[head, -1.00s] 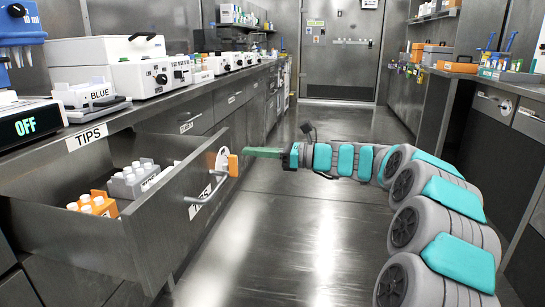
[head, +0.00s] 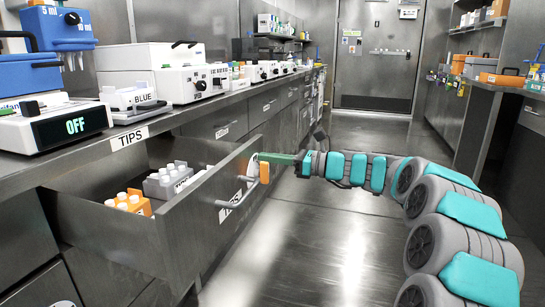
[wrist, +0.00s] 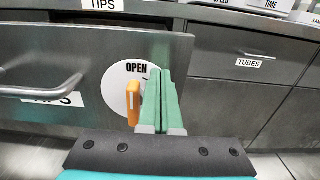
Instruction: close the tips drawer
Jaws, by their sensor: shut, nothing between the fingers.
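The tips drawer (head: 190,245) stands pulled out under the left counter, below the TIPS label (head: 129,137). Its front carries a bar handle (head: 238,205) and, at the far end, a white disc with an orange lever (head: 264,172). The wrist view shows the drawer front (wrist: 40,60), the disc marked OPEN (wrist: 120,92) and the upright orange lever (wrist: 134,106). My gripper (head: 276,159) is shut and empty, its green fingers at the far end of the drawer front. In the wrist view the fingers (wrist: 165,90) overlap the disc's right side; contact is unclear.
An orange rack (head: 130,203) and a grey rack (head: 166,182) lie inside the drawer. A closed TUBES drawer (wrist: 250,60) is to the right in the wrist view. Devices, including a scale (head: 55,125), line the left counter. The aisle floor (head: 330,240) is clear.

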